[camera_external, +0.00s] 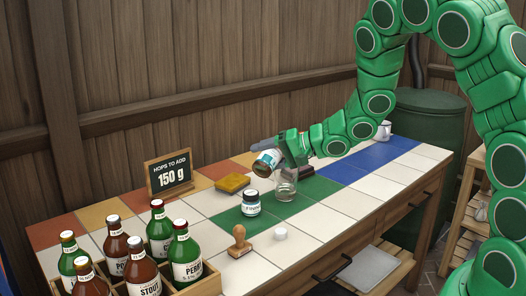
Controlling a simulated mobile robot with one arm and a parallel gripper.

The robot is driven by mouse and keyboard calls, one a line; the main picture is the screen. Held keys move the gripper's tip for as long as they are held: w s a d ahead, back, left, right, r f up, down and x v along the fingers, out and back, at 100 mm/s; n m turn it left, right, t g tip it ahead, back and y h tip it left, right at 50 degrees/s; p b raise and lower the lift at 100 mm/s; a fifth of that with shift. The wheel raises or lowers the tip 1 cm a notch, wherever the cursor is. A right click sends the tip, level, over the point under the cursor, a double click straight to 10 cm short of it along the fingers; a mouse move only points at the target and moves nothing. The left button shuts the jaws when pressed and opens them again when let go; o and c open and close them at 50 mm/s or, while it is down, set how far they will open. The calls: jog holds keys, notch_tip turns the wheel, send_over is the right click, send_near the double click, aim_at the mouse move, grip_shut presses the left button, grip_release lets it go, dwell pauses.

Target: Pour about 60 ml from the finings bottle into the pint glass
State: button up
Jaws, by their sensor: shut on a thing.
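My gripper (282,152) is shut on a small bottle (267,161) with a blue and white label, held tipped well over to the left above the table. Its label is too small to read, and so is any liquid leaving it. A clear glass (286,187) stands upright on the green tiles, just below and right of the held bottle. I cannot tell its fill level. A second small dark-capped bottle (251,204) with a pale label stands in front of the glass to the left.
A yellow sponge (232,183), a chalkboard reading "HOPS TO ADD 150 g" (170,175), a wooden stamp (239,242) and a white cap-like disc (280,234) lie around. A crate of several beer bottles (211,285) fills the front left. A white mug (383,130) stands far right. Blue tiles are clear.

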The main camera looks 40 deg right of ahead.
jog(key=shift+d+r+n+h, duration=0.1)
jog(key=shift+r+n+h, duration=0.1)
jog(key=shift+n+h, duration=0.2)
jog(key=shift+w+d+r+n+h, duration=0.15)
jog(key=shift+r+n+h, duration=0.1)
jog(key=shift+r, duration=0.25)
jog(key=shift+d+r+n+h, duration=0.15)
jog(key=shift+r+n, duration=0.1)
jog(key=shift+r, duration=0.2)
jog(key=shift+w+d+r+n+h, duration=0.1)
jog(key=shift+d+r+n+h, duration=0.2)
jog(key=shift+n+h, duration=0.25)
jog(key=shift+d+f+n+h, duration=0.15)
jog(key=shift+f+n+h, duration=0.2)
jog(key=shift+f+n, duration=0.2)
jog(key=shift+a+f+n+t+h, duration=0.5)
jog(key=shift+f+n+t+h, duration=0.1)
jog(key=shift+n+h, duration=0.45)
jog(key=shift+a+f+n+t+h+b, duration=0.2)
jog(key=shift+f+n+h, duration=0.25)
jog(key=shift+f+n, duration=0.3)
jog(key=shift+a+f+n+t+h+b, duration=0.2)
jog(key=shift+f+n+h, duration=0.25)
jog(key=shift+f, duration=0.5)
jog(key=shift+r, duration=0.1)
